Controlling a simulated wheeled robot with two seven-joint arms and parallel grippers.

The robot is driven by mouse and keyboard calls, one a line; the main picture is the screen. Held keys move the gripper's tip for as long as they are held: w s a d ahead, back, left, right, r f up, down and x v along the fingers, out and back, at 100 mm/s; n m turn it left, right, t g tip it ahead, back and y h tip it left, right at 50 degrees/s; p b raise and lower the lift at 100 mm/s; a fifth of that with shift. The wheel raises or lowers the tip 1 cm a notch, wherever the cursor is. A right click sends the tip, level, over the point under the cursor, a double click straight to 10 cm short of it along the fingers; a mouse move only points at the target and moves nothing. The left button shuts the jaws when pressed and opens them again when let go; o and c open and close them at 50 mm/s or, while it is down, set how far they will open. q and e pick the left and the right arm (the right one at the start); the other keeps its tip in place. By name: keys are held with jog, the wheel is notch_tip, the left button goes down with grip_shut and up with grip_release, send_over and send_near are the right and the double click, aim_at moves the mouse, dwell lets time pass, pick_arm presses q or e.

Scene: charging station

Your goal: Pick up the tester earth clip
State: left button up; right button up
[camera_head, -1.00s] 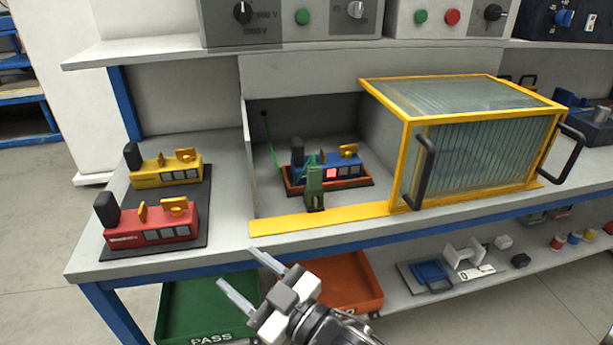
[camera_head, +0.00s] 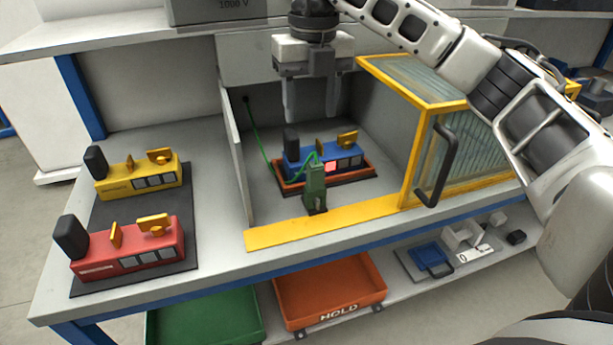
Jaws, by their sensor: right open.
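The tester earth clip (camera_head: 315,187) is a green clip standing upright at the front of the test bay, just behind the yellow sill. A green cable (camera_head: 262,145) runs from it to a hole in the bay's back wall. Behind the clip, a blue device (camera_head: 337,158) sits in an orange-red tray (camera_head: 364,174). My right gripper (camera_head: 310,118) points down above and behind the clip, over the back of the bay. Its fingers are apart and empty, and it does not touch the clip. My left gripper is not in view.
A yellow-framed clear guard (camera_head: 408,165) with a black handle stands right of the bay. A yellow device (camera_head: 138,178) and a red device (camera_head: 126,250) sit on a dark mat at left. Below are a green bin (camera_head: 205,318) and an orange HOLD bin (camera_head: 330,285). A shelf hangs above.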

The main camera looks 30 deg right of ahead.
aim_at(316, 166)
jog(key=f, duration=1)
jog(key=shift+s+d, duration=0.1)
jog(key=shift+d, duration=0.3)
jog(key=shift+d+f, duration=0.2)
jog(key=shift+f, duration=2.4)
jog(key=c, duration=1.1)
